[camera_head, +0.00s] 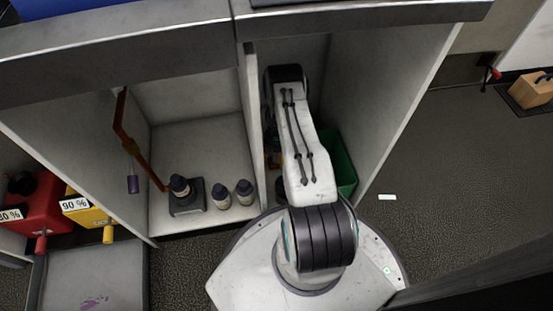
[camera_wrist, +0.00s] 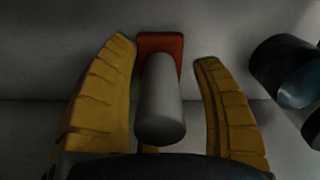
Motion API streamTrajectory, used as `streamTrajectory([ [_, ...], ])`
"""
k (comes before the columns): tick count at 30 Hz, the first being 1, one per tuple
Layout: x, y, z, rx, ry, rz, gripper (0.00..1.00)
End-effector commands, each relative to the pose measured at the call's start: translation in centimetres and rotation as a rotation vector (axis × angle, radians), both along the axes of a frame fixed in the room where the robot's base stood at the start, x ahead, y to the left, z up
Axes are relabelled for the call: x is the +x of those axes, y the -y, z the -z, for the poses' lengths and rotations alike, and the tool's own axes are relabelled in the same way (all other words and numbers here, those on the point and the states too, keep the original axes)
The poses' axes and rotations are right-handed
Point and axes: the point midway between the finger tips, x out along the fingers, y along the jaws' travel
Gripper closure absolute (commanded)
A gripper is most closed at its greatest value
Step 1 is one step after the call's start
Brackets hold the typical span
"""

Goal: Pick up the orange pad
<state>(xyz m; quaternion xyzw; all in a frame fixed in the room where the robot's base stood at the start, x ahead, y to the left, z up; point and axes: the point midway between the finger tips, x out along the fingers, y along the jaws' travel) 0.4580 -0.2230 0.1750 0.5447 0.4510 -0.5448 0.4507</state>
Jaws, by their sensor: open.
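The orange pad (camera_wrist: 160,42) shows in the wrist view as a small reddish-orange square against a grey surface, straight ahead between my fingertips. A grey cylinder (camera_wrist: 160,98) stands out in front of it and hides its middle and lower part; I cannot tell whether the two are joined. My gripper (camera_wrist: 164,50) is open, with one yellow finger on each side of the cylinder and gaps on both sides. In the head view my arm reaches into the right cabinet compartment and hides the gripper and most of what lies there.
A dark rounded object (camera_wrist: 284,68) is close to the right finger. In the head view a green bin (camera_head: 342,165) is right of my arm, and a partition (camera_head: 252,120) is left of it. Dark-capped bottles (camera_head: 221,196) stand in the left compartment. Floor at right is mostly clear.

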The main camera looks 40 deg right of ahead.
Motion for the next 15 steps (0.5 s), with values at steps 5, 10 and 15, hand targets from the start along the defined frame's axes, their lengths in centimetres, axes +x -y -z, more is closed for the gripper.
streamTrajectory([
  [5,0.01,0.0,-0.06,0.0,0.0,0.0,0.48],
  [10,0.02,0.0,-0.06,0.0,0.0,0.0,0.63],
  [15,0.02,0.0,-0.07,0.0,0.0,0.0,0.78],
])
